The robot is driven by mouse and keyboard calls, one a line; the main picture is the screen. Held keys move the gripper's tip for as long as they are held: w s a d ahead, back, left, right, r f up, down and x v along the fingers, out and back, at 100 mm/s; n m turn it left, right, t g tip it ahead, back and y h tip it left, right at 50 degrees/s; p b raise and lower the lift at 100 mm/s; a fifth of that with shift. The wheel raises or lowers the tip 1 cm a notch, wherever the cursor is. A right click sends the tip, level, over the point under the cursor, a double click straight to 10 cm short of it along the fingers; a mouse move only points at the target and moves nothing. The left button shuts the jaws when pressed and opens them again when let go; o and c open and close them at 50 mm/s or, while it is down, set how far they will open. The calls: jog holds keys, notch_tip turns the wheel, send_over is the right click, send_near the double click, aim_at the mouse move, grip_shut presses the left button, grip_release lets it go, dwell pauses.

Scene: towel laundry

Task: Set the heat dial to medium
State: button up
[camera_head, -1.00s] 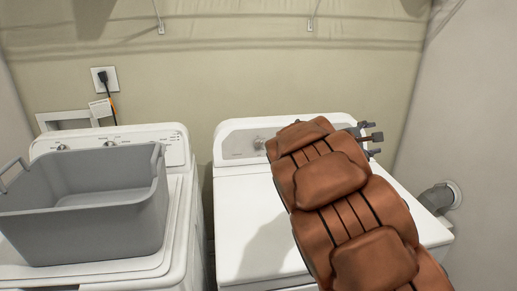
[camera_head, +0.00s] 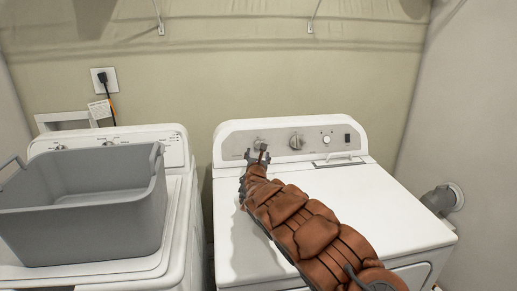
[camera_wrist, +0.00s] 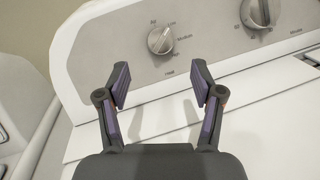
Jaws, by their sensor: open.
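A small round dial (camera_wrist: 161,40) with a raised grip bar sits at the left of the dryer's control panel, and it also shows in the head view (camera_head: 260,144). Tiny labels ring it; one to its right seems to read medium. Its grip bar is tilted, and I cannot tell which label it points at. A larger dial (camera_wrist: 258,12) is to its right, also in the head view (camera_head: 297,141). My gripper (camera_wrist: 160,76) is open and empty, its fingers spread just in front of and below the left dial, apart from it.
The dryer's white top (camera_head: 360,200) is bare below the panel. A small white knob (camera_head: 326,139) and a dark switch (camera_head: 347,138) are farther right. A grey basket (camera_head: 80,225) stands on the washer (camera_head: 185,200) at left.

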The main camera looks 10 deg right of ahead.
aim_at(258, 145)
jog(key=shift+a+p+x, duration=0.2)
jog(key=shift+p+x, duration=0.55)
jog(key=shift+x, duration=1.15)
jog(key=shift+w+d+r, duration=0.1)
jog(key=shift+w, duration=0.25)
jog(key=shift+w+d+p, duration=0.2)
jog(key=shift+w+p, duration=0.2)
jog(key=shift+w, duration=0.15)
jog(key=shift+w+d, duration=0.1)
jog(key=shift+w, duration=0.45)
jog(key=shift+w+d+p, duration=0.2)
jog(key=shift+w+p, duration=0.2)
jog(key=shift+w, duration=0.1)
jog(key=shift+c, duration=0.4)
jog(key=c, duration=1.1)
jog(key=shift+o, duration=0.2)
